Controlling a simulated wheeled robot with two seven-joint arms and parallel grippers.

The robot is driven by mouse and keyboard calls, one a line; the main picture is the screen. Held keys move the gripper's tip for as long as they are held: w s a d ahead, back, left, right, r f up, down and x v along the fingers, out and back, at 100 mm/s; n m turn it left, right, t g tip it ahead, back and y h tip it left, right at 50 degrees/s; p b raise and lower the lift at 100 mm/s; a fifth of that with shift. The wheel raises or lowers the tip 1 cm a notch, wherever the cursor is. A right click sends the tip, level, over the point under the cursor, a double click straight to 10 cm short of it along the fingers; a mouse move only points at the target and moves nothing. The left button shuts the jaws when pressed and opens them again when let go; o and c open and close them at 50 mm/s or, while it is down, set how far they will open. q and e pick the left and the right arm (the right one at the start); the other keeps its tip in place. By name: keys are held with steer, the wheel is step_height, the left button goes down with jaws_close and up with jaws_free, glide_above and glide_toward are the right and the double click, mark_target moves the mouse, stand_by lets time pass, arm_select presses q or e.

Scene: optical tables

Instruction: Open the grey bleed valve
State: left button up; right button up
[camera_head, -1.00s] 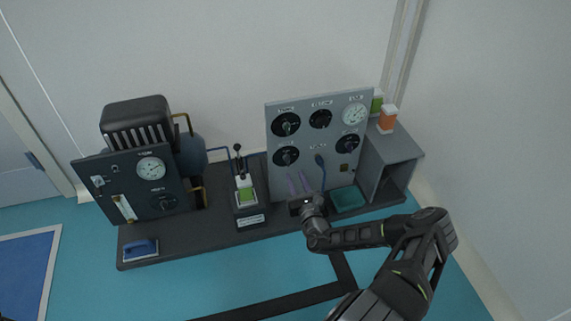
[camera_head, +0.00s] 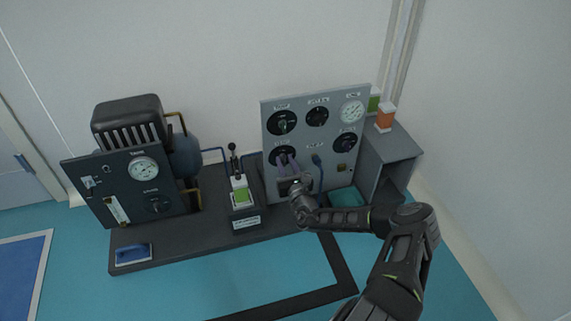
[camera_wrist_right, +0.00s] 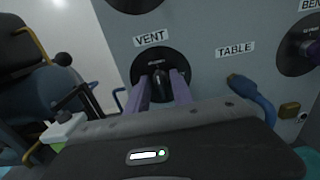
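The grey panel (camera_head: 268,185) carries several round black dials and knobs. My right gripper (camera_head: 287,162) is at its lower left knob (camera_head: 274,153). In the right wrist view this knob (camera_wrist_right: 160,61) sits under a label reading VENT. The two purple fingers of the right gripper (camera_wrist_right: 160,92) stand apart on either side of the knob's dark handle (camera_wrist_right: 160,78). Whether they touch it cannot be told. No label reading bleed is legible; a dark knob (camera_head: 156,205) on the dark left panel has an unreadable label. My left gripper is not in view.
A blue hose (camera_wrist_right: 252,97) hangs close right of the gripper, below the TABLE label. A lever unit (camera_head: 240,196) stands left of the grey panel. An open grey box (camera_head: 398,150) is at the right, with an orange-labelled container (camera_head: 385,118) on top.

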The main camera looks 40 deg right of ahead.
jaws_close()
stand_by(0.6)
steer(key=m+p, duration=0.3)
steer(key=shift+r, duration=0.1)
steer(key=m, duration=0.5)
steer(key=m+p, duration=0.1)
steer(key=m, duration=0.4)
steer(key=m+p, duration=0.1)
steer(key=m, duration=0.4)
steer(key=shift+s+d+f, duration=0.1)
steer(key=shift+d+f, duration=0.05)
steer(key=shift+f, duration=0.25)
